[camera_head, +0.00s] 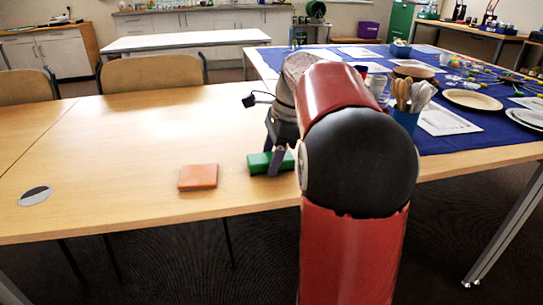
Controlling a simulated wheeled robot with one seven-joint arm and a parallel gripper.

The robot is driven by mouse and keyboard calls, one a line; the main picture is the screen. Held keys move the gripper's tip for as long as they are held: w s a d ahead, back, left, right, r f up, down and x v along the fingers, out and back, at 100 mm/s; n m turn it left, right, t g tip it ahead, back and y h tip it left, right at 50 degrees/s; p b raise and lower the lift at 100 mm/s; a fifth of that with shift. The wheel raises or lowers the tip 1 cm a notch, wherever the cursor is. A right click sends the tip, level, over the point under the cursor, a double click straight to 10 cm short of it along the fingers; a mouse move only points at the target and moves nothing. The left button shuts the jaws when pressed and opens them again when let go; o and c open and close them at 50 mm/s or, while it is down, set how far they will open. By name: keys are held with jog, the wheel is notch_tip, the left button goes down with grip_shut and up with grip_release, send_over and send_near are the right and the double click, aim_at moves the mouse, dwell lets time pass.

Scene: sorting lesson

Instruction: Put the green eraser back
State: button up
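A green block, the green eraser (257,162), lies on the light wooden table (120,150) near its front edge, just left of my red and black arm. My gripper (277,167) points down at it, and one dark finger crosses in front of the eraser's right part. The other finger and the eraser's right end are partly hidden by the finger and my arm. I cannot tell whether the fingers are closed on the eraser, or whether it is lifted at all.
An orange block (198,177) lies left of the eraser. A dark oval inset (35,194) is at the table's left. At right, a blue-covered table (470,140) holds a blue cup of utensils (405,118), plates and papers. Chairs (152,72) stand behind. The wooden table's middle is clear.

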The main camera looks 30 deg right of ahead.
jog(key=shift+o, duration=1.2)
jog(key=w+p+v, duration=0.1)
jog(key=p+v, duration=0.2)
jog(key=v, duration=0.9)
jog(key=s+a+f+n+t+h, duration=0.2)
jog(key=s+a+f+n, duration=0.2)
jog(key=s+a+n, duration=0.7)
jog(key=s+a+f+n+t, duration=0.1)
jog(key=s+a+f+n, duration=0.2)
jog(key=s+f+n, duration=0.1)
jog(key=s+a+f+n+t+h, duration=0.1)
jog(key=s+a+f+n, duration=0.2)
jog(key=s+f+n, duration=0.2)
jog(key=shift+f+n+t, duration=0.3)
jog(key=shift+f+n, duration=0.3)
jog(key=shift+f, duration=0.4)
jog(key=shift+a, duration=0.1)
